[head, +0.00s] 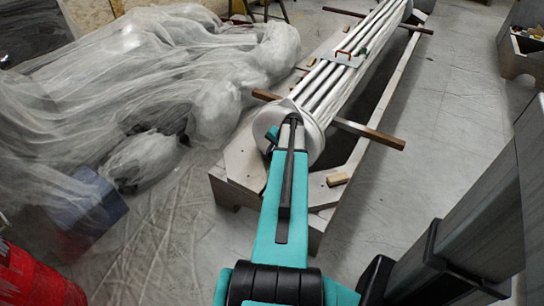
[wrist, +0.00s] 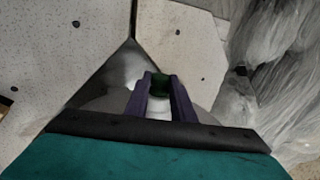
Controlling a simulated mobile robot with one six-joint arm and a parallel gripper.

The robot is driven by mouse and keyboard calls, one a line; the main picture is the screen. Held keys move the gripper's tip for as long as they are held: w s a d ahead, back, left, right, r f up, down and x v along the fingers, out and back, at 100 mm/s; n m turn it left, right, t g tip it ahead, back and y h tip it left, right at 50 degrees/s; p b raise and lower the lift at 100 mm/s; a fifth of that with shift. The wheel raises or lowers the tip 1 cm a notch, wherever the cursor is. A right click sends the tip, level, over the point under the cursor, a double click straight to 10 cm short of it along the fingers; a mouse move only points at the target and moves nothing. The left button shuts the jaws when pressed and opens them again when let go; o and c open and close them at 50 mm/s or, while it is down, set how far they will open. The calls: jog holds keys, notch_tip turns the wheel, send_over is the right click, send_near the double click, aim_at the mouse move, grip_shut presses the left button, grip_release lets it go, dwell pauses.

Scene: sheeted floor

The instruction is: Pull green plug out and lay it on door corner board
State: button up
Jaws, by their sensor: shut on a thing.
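The green plug (wrist: 160,83) shows in the wrist view, dark green, between the two purple-grey fingers of my gripper (wrist: 160,96). The fingers are shut on it. A pale part shows below it between the fingers; I cannot tell whether the plug is still seated in anything. In the head view my gripper (head: 291,122) is over the near end of the long bench, in front of a round pale end piece; the plug is hidden there. Pale boards with dark dots, one of them possibly the door corner board (wrist: 185,42), lie beyond the fingers in the wrist view.
A bundle of pale tubes (head: 330,85) runs along the bench (head: 237,165). A wooden bar (head: 368,134) sticks out to the right. A small wood block (head: 338,179) lies on the bench's near end. Translucent sheeting (head: 150,60) covers things at left.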

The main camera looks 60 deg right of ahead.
grip_shut()
jog(key=shift+a, duration=2.65)
jog(key=shift+a, duration=1.9)
